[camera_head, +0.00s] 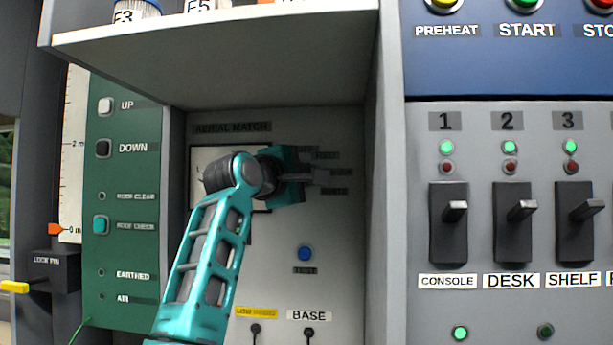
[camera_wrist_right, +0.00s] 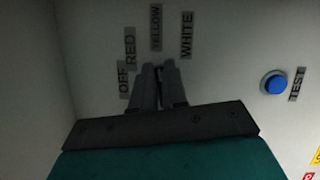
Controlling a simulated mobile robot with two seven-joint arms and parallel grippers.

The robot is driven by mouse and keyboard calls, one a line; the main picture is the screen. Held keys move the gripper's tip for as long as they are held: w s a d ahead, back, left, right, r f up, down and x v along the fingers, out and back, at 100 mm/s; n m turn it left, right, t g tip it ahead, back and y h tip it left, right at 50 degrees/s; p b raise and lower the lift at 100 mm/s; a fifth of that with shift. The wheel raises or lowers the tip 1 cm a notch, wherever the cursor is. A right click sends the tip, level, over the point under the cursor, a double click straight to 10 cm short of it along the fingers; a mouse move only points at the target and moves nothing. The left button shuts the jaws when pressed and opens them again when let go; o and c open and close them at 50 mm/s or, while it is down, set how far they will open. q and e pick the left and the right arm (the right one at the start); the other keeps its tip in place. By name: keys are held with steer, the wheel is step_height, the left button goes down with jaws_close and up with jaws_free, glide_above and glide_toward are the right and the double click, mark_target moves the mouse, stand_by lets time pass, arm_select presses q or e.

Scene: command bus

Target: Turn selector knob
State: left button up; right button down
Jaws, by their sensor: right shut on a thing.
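My right gripper (camera_head: 318,178) is at the grey panel of the recess in the head view, its fingers against the labelled area. In the right wrist view its fingers (camera_wrist_right: 161,70) are nearly together, shut on the selector knob. The knob is almost wholly hidden between and behind them. Around the fingertips stand the labels OFF (camera_wrist_right: 124,80), RED (camera_wrist_right: 130,46), YELLOW (camera_wrist_right: 155,27) and WHITE (camera_wrist_right: 186,35). I cannot tell which label the knob points to. My left gripper is not in view.
A blue TEST button (camera_head: 305,253) sits below the gripper, and it also shows in the right wrist view (camera_wrist_right: 274,83). A shelf (camera_head: 220,50) overhangs the recess. A side wall (camera_head: 388,200) separates it from the black switches (camera_head: 448,222) at the right. Small toggles (camera_head: 309,332) are below.

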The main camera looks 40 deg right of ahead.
steer(key=c, duration=1.2)
jaws_free()
steer(key=shift+o, duration=0.2)
steer(key=shift+a, duration=0.15)
steer(key=b+v, duration=0.1)
steer(key=v, duration=1.1)
steer(key=shift+s+a+b, duration=0.2)
steer(key=shift+a+b, duration=0.15)
steer(key=shift+b, duration=0.05)
